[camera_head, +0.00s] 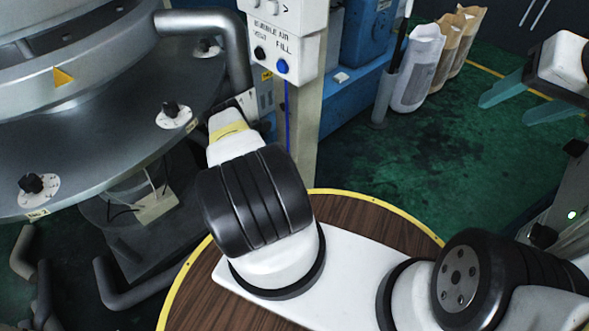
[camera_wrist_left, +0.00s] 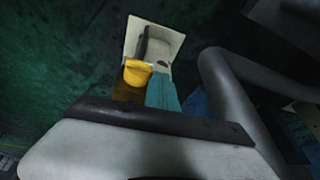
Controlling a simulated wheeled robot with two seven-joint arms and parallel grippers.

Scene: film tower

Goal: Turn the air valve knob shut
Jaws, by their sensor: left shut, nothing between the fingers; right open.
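In the left wrist view a yellow knob-like piece (camera_wrist_left: 137,72) sits in front of a pale plate (camera_wrist_left: 133,38) with a dark bar. It looks like the air valve knob, though no label is readable there. My left gripper (camera_wrist_left: 162,90) shows teal fingers close together, shut and empty, just right of the yellow piece. I cannot tell whether they touch it. In the head view my left arm reaches toward the metal pipe (camera_head: 238,65), and its fingertips are hidden. My right gripper (camera_head: 505,112) is open and empty at the upper right, over the green floor.
A round metal plate (camera_head: 110,140) at left carries several black knobs on white dials. A control box (camera_head: 270,40) with a black and a blue button stands on a post. Paper-like rolls (camera_head: 418,68) stand behind. Green floor (camera_head: 400,160) is open at centre right.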

